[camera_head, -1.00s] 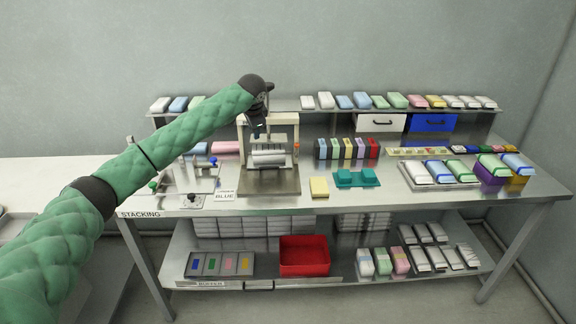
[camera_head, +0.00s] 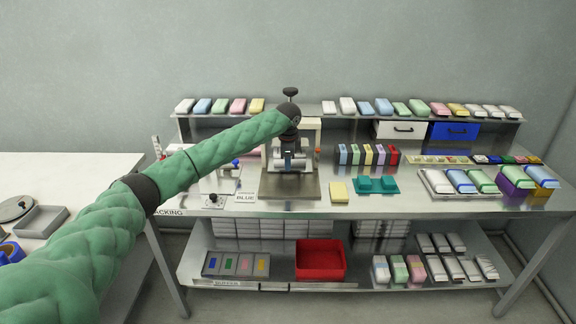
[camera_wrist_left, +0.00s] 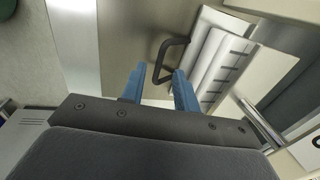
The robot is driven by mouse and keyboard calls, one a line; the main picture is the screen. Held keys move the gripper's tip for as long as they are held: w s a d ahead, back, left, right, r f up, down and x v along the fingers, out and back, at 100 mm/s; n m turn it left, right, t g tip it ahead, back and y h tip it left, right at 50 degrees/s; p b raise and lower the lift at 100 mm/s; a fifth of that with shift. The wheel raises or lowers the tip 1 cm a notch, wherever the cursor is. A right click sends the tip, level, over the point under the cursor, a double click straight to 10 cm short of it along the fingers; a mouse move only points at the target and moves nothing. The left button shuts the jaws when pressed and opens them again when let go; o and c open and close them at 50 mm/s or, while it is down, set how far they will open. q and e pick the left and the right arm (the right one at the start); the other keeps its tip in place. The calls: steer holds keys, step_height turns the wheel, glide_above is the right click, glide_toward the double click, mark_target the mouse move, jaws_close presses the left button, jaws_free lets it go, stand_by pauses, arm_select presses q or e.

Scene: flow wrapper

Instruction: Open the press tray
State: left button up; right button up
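The press (camera_head: 311,128) stands on the steel bench, with a light frame, a black knob on top and a steel base plate (camera_head: 290,190). My left gripper (camera_head: 293,163) is in front of it, fingers pointing down, and hides much of its middle. In the left wrist view, a dark bar handle (camera_wrist_left: 170,50) stands beside a pale ribbed part (camera_wrist_left: 215,60), which may be the press tray. The two blue fingers of my left gripper (camera_wrist_left: 160,82) are apart, with the handle's near end around the gap between their tips. I cannot tell whether they touch it. My right gripper is not in view.
A yellow block (camera_head: 338,192) and a teal holder (camera_head: 376,186) lie right of the press. A small fixture (camera_head: 214,200) and a BLUE label (camera_head: 246,198) are on the left. A shelf (camera_head: 360,118) with wrapped packs runs behind. A red bin (camera_head: 320,262) sits below.

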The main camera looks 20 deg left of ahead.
arm_select(q)
steer(key=shift+w+f, duration=0.15)
steer(key=shift+f, duration=0.6)
steer(key=shift+w+f, duration=0.1)
steer(key=shift+f, duration=0.6)
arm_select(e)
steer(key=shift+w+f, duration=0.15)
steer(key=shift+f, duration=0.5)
arm_select(q)
jaws_close()
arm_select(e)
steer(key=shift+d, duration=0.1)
